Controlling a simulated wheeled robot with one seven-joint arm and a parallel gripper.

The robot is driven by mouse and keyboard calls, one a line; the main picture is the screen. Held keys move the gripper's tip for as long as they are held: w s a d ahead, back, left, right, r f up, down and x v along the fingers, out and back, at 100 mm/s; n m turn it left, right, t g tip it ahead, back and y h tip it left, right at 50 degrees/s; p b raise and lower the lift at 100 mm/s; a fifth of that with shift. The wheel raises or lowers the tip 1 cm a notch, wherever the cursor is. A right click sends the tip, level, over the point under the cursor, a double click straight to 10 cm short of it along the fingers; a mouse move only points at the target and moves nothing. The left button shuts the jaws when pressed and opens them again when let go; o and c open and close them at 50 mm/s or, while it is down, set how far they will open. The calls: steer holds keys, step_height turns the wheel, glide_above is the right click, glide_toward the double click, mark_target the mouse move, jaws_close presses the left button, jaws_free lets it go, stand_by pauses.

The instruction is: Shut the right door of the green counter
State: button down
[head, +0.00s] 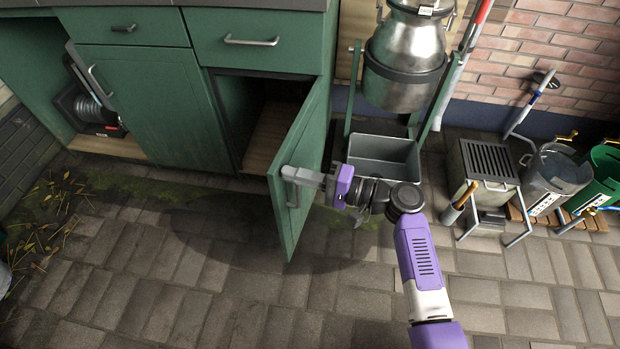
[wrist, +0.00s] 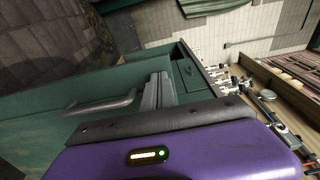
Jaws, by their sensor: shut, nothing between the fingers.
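The green counter (head: 188,42) stands at the upper left of the head view. Its right door (head: 305,140) is hinged at its right side and stands wide open, jutting out over the paving. The compartment behind it is open and dark. The door's bar handle (head: 293,190) is near its free edge; it also shows in the wrist view (wrist: 100,106). My gripper (head: 290,173) is shut and empty, at the outer face of the door by the handle. Its fingers (wrist: 156,90) lie close to the door in the wrist view; I cannot tell if they touch.
The counter's left door (head: 150,95) looks shut. A metal churn (head: 403,65) hangs right of the counter above a grey tub (head: 383,155). A grated box (head: 483,165) and a metal bucket (head: 555,175) stand further right. The paving in front is clear.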

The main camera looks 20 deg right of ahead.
steer(key=shift+w+a, duration=0.15)
steer(key=shift+a, duration=0.1)
